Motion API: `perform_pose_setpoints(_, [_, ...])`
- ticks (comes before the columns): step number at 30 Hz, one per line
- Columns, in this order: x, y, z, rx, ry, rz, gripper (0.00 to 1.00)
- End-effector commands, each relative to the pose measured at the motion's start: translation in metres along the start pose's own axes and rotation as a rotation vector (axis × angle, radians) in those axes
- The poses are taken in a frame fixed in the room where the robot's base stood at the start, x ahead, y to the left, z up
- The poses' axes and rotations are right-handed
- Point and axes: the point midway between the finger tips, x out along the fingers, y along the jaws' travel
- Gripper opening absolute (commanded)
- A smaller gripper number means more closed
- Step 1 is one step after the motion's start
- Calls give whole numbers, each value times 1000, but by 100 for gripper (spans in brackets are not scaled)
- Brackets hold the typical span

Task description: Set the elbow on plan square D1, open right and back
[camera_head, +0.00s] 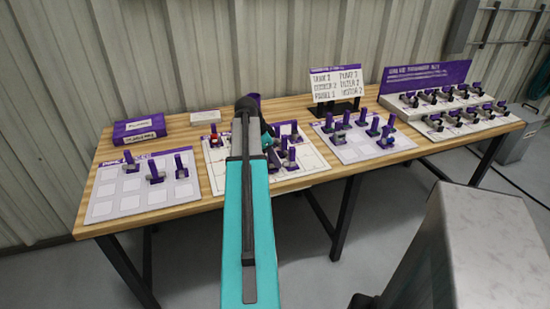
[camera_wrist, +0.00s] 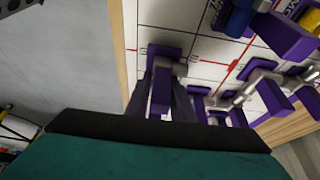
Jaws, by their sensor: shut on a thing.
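The elbow (camera_wrist: 172,66), a grey pipe piece with a purple foot and an upright purple tab, shows in the wrist view. My gripper (camera_wrist: 162,100) is shut on its tab. The elbow is over a square near the wooden edge of the white plan board (camera_wrist: 202,72), which has black grid lines and red lines. I cannot tell whether its foot touches the board. In the head view my arm crosses the plan board (camera_head: 217,178) and hides my gripper and the elbow. The square's label is not readable, so I cannot confirm it is D1.
Several purple-tabbed pipe pieces (camera_wrist: 262,88) stand on the board right of the held elbow. A tray (camera_head: 125,207) with a few parts is at left, another (camera_head: 368,152) at right. A sign (camera_head: 335,84), a purple box (camera_head: 139,130) and a parts rack (camera_head: 430,92) stand behind.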

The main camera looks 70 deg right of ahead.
Motion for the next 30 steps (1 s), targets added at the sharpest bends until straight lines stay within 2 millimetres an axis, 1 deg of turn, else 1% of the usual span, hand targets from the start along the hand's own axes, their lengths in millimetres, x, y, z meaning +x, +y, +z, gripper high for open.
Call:
perform_pose_setpoints(14, [0,0,0,0,0,0,0])
perform_pose_setpoints(30, [4,0,2,0,0,-1,0])
